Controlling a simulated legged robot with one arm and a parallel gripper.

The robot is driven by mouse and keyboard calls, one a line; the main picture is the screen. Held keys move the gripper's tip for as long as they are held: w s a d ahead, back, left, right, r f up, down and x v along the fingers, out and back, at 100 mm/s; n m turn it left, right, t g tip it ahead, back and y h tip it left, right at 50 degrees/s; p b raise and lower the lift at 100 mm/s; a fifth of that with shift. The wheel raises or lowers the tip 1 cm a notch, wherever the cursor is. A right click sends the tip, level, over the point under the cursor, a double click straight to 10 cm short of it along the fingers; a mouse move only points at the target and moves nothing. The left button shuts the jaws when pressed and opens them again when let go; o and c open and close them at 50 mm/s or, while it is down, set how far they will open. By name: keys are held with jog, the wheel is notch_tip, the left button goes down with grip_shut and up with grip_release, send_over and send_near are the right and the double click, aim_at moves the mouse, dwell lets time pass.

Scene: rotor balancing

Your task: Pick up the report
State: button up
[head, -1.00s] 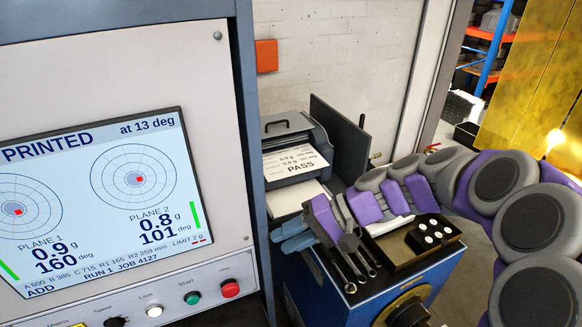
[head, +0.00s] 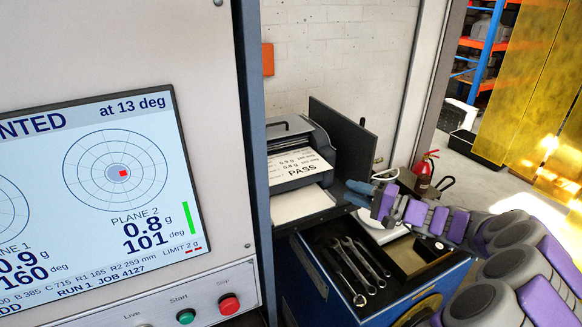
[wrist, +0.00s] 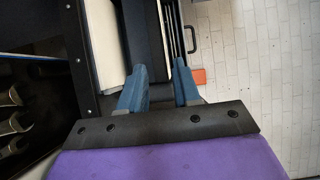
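The report is a white printed sheet (head: 297,166) reading PASS, lying in the front of the dark printer (head: 292,140). Its near end sticks out over a paler sheet or tray (head: 300,204) below. My gripper (head: 352,193) is to the right of the report, apart from it, beside the dark upright panel. Its blue fingers point left. In the wrist view my gripper (wrist: 162,78) shows its two fingers apart with nothing between them. The printer's dark body and handle show beyond them there, but I cannot make out the printed face of the report.
The balancing machine's cabinet and screen (head: 120,190) fill the left. A dark upright panel (head: 340,142) stands right of the printer. Below is a blue tool cart (head: 330,290) with several wrenches (head: 358,262). A fire extinguisher (head: 424,172) stands behind my arm.

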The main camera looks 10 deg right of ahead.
send_near(300, 171)
jog(key=shift+b+x, duration=0.8)
jog(key=shift+x, duration=2.15)
jog(key=shift+d+f, duration=0.1)
jog(key=shift+f, duration=0.05)
jog(key=shift+d, duration=0.1)
grip_shut()
